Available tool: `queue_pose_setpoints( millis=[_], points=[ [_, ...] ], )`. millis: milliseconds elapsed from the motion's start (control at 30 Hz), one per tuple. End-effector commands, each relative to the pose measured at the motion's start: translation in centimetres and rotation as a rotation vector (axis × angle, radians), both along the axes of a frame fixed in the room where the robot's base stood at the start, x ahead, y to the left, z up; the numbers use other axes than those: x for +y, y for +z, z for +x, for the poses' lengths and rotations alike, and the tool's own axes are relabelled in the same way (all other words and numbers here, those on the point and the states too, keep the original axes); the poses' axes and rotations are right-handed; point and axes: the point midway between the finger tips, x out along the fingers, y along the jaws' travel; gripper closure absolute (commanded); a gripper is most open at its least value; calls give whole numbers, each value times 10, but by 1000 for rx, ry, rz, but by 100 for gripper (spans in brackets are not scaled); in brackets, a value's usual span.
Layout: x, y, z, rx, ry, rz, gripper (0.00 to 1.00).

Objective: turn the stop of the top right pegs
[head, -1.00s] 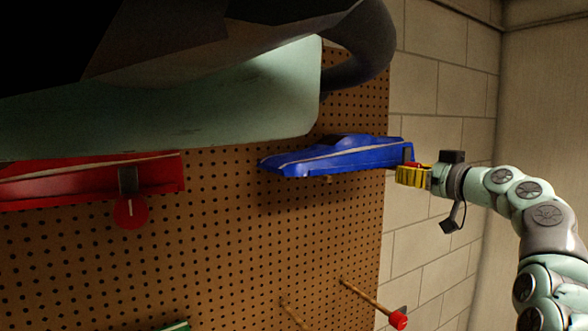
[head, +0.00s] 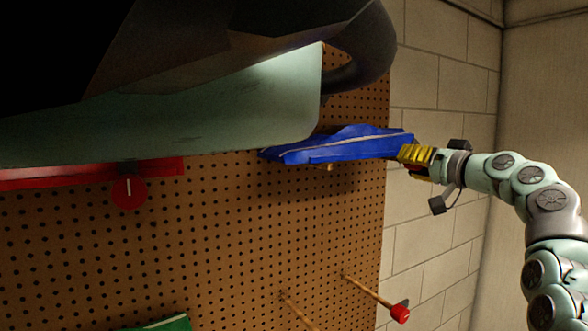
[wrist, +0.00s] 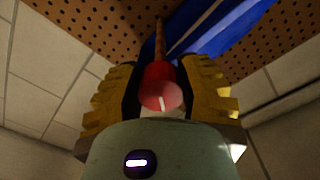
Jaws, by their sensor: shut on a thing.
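My gripper (head: 415,155) has yellow ribbed fingers and is at the right end of the blue car (head: 335,146) on the pegboard. In the wrist view the gripper (wrist: 159,84) is shut around a red round stop (wrist: 161,90) with a white line on its face. The line is close to upright, tilted slightly. The stop sits on a wooden peg (wrist: 159,42) that runs to the board, with the blue car (wrist: 225,30) beside the peg. In the head view the fingers hide this stop.
The pegboard (head: 230,240) carries a red car (head: 60,175) with a red stop (head: 129,191) at left. Lower right, a bare peg (head: 300,313) and a peg with a red stop (head: 399,313) stick out. A green piece (head: 165,323) shows at the bottom. A brick wall (head: 440,90) is at right.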

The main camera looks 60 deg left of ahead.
Motion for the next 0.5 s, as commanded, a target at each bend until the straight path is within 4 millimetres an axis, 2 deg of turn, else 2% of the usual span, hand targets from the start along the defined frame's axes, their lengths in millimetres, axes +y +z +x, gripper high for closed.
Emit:
queue_pose_setpoints(
  millis=[500],
  points=[
    [1,3,-2,496,3,37,99]
  ],
)
